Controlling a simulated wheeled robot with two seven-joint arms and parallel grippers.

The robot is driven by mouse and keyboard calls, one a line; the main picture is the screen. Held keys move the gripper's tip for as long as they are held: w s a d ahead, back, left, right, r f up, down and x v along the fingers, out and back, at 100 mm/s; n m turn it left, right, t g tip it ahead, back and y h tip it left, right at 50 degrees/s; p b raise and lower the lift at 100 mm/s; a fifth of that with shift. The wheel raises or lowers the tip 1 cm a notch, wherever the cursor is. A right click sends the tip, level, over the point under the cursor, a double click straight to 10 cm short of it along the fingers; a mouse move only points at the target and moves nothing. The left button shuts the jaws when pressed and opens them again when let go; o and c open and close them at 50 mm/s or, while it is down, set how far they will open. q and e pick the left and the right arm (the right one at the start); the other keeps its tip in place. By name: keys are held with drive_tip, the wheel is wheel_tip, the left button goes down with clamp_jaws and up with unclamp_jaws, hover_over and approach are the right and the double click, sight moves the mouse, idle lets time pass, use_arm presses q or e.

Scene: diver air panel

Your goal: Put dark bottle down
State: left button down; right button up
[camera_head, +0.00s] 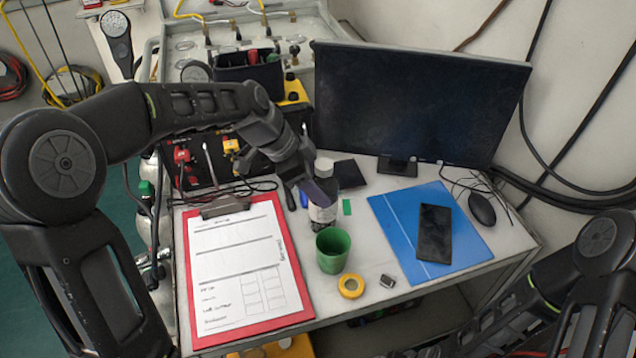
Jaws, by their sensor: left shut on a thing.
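The dark bottle (323,213) has a white cap and a pale label. It stands upright at the middle of the white table (365,288), behind the green cup (332,250). My left gripper (316,190) reaches in from the left and is shut on the bottle's upper part. Its fingers hide part of the bottle. Whether the bottle's base touches the table cannot be told, as the cup is in front of it. My right arm shows at the lower right, but its fingertips are not clearly visible.
A red clipboard (190,305) lies left. A blue folder (385,225) with a black phone (434,233) lies right, beside a mouse (482,208). Yellow tape (351,286) and a small metal item (387,281) lie in front. A monitor (415,105) stands behind. Free table is narrow around the cup.

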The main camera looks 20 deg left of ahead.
use_arm(q)
drive_tip(key=shift+f, duration=0.15)
drive_tip(key=shift+c, duration=2.3)
unclamp_jaws()
drive_tip(key=shift+r, duration=0.2)
drive_tip(key=b+v, duration=0.1)
drive_tip(key=v, duration=1.1)
